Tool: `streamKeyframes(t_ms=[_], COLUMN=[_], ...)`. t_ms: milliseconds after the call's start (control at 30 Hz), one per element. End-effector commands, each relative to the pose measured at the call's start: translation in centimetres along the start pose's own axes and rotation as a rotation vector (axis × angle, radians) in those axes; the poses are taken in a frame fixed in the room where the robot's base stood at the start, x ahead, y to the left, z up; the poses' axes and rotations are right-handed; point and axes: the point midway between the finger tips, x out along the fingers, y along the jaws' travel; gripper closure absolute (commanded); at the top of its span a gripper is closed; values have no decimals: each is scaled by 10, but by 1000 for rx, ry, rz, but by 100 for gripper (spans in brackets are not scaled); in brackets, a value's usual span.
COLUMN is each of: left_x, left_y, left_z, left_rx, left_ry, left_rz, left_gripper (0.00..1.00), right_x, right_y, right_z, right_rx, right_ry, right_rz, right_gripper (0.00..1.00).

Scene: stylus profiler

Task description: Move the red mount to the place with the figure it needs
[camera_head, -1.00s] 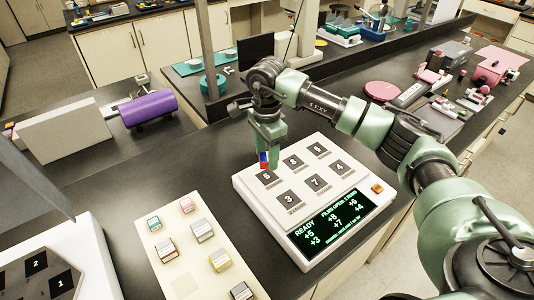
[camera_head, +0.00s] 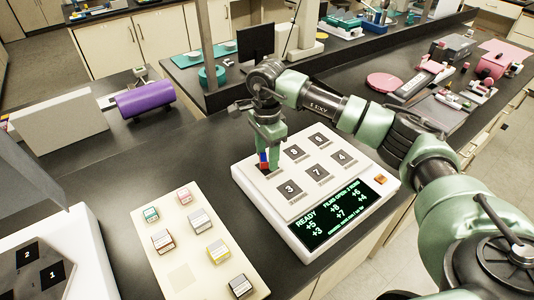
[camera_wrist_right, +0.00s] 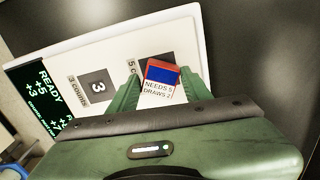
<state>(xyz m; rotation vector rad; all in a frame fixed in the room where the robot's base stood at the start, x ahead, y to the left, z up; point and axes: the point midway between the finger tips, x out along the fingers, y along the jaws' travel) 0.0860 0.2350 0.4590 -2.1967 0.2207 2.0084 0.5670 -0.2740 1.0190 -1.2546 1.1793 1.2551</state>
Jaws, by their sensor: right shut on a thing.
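The red mount (camera_head: 262,158), with a blue middle, is held in my right gripper (camera_head: 266,150). In the right wrist view the mount (camera_wrist_right: 162,80) sits between the fingers, its label reading "NEEDS 5 DRAWS 2". In the head view it is at the white profiler's (camera_head: 238,178) back left place, over or on the dark square there; contact is not clear. That place is the one marked 5, mostly hidden by the gripper and mount. Squares marked 8 (camera_head: 294,152), 6, 3 (camera_head: 290,188), 7 and 4 show clear. My left gripper is out of view.
The profiler's screen (camera_head: 335,214) reads READY with a list of figures. A cream tray (camera_head: 182,278) at front left holds several other small mounts. A white unit with squares 1 and 2 (camera_head: 28,254) stands at far left. Dark bench between them is clear.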

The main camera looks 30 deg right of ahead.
Motion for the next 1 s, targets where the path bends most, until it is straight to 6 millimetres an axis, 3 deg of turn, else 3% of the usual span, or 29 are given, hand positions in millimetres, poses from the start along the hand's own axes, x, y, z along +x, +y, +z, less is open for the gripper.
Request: streamKeyframes(t_ms=[967, 1000], left_x=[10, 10], left_y=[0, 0], left_z=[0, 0], left_rx=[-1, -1], left_ry=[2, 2], left_rz=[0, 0], left_gripper=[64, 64], right_x=[10, 10], right_y=[0, 0], right_z=[0, 0], right_rx=[0, 0], right_ry=[0, 0], right_rz=[-1, -1], right_gripper=[100, 49])
